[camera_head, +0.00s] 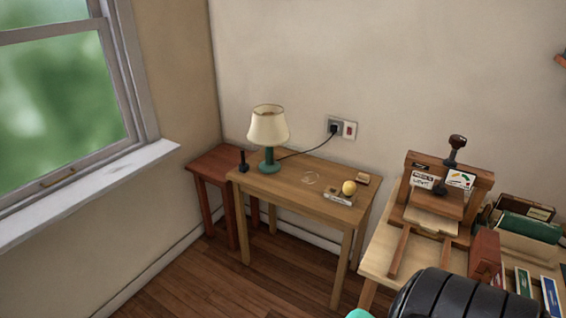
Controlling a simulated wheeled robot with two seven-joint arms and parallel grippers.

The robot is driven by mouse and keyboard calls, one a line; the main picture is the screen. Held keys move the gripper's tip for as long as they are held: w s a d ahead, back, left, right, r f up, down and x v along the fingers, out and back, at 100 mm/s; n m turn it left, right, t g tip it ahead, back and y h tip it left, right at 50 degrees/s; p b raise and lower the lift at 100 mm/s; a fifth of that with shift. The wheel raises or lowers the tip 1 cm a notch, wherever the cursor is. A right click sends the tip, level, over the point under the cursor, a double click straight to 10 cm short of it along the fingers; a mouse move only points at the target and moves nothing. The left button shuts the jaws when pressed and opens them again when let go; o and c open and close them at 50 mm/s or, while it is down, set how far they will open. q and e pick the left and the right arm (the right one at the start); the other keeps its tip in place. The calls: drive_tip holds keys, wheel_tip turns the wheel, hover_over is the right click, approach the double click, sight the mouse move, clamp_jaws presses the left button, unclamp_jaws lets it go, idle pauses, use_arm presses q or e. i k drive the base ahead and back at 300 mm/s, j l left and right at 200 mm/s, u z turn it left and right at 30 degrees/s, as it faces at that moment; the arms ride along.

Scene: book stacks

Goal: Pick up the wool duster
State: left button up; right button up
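I cannot pick out a wool duster with certainty in the head view. A small round yellow thing (349,188) sits on the wooden table (268,190), near its right front edge. It is too small to tell whether it is wool or has a handle. A small flat grey and brown item (338,199) lies just in front of it. Neither of my grippers can be made out. A black ribbed shape that looks like part of my own arm covers the bottom right.
A cream-shaded lamp (268,127) stands on the table, its cord running to a wall outlet (341,129). A lower red-brown table (207,167) stands left. A wooden press (441,192) and book boxes (527,229) crowd the right table. The floor (205,280) in front is clear.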

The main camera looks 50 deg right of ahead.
sight(243, 167)
drive_tip(key=z, duration=1.2)
